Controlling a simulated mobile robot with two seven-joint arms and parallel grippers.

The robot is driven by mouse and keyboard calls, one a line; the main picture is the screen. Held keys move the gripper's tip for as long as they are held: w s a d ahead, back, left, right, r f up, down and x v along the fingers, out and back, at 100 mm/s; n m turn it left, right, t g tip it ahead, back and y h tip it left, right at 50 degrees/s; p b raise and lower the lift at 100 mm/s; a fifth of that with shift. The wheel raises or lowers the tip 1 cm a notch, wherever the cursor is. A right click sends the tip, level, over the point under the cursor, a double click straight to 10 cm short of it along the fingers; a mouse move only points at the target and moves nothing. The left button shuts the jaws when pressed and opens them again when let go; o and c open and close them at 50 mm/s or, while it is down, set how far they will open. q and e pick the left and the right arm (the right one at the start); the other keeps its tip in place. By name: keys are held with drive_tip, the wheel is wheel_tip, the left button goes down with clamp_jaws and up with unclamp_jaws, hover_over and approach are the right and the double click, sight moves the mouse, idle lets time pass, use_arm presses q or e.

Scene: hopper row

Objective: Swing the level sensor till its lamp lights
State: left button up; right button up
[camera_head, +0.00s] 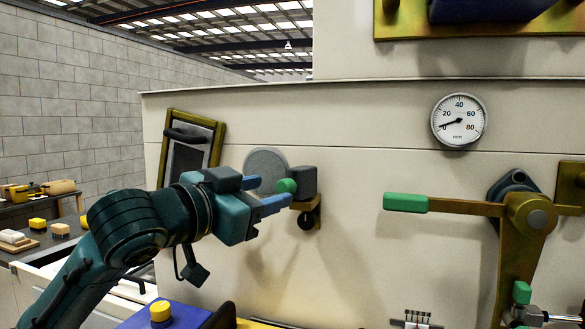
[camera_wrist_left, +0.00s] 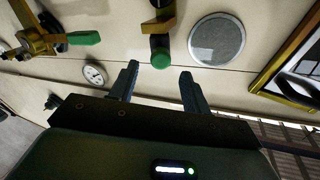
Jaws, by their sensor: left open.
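A dark grey block (camera_head: 303,181) with a round green knob (camera_head: 286,186) sits on a brass bracket on the cream wall, beside a flat grey disc (camera_head: 265,165). It looks like the level sensor, but I cannot be sure. I cannot make out a lit lamp on it. My left gripper (camera_head: 276,190) is open, its blue fingers pointing at the knob. In the left wrist view the green knob (camera_wrist_left: 161,61) shows in the gap between the fingertips (camera_wrist_left: 160,69); I cannot tell whether they touch it. My right gripper is not in view.
A brass lever with a green handle (camera_head: 405,202) sticks out on the right. A round dial gauge (camera_head: 459,121) hangs above it. A framed panel (camera_head: 187,150) is left of the disc. A bench with yellow blocks (camera_head: 38,224) stands far left. The wall between knob and lever is clear.

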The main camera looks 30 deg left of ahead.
sight(285, 188)
use_arm(q)
drive_tip(key=w, duration=0.2)
drive_tip(key=w+p, duration=0.1)
drive_tip(key=w, duration=0.1)
drive_tip(key=w+p, duration=0.1)
drive_tip(key=w, duration=0.1)
drive_tip(key=shift+w+d+r, duration=0.1)
drive_tip(key=shift+w+d, duration=0.05)
drive_tip(key=shift+d, duration=0.1)
drive_tip(key=shift+w+d, duration=0.1)
drive_tip(key=shift+w, duration=0.6)
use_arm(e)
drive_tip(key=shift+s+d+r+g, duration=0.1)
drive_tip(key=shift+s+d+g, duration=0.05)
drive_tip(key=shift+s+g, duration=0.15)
use_arm(q)
drive_tip(key=shift+c, duration=0.2)
drive_tip(key=c, duration=0.7)
drive_tip(key=shift+d+y, duration=0.1)
drive_tip(key=shift+y, duration=0.2)
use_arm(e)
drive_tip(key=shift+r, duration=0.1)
use_arm(q)
drive_tip(key=shift+n+y, duration=0.3)
drive_tip(key=shift+n, duration=0.1)
drive_tip(key=o, duration=0.7)
drive_tip(key=shift+o, duration=0.2)
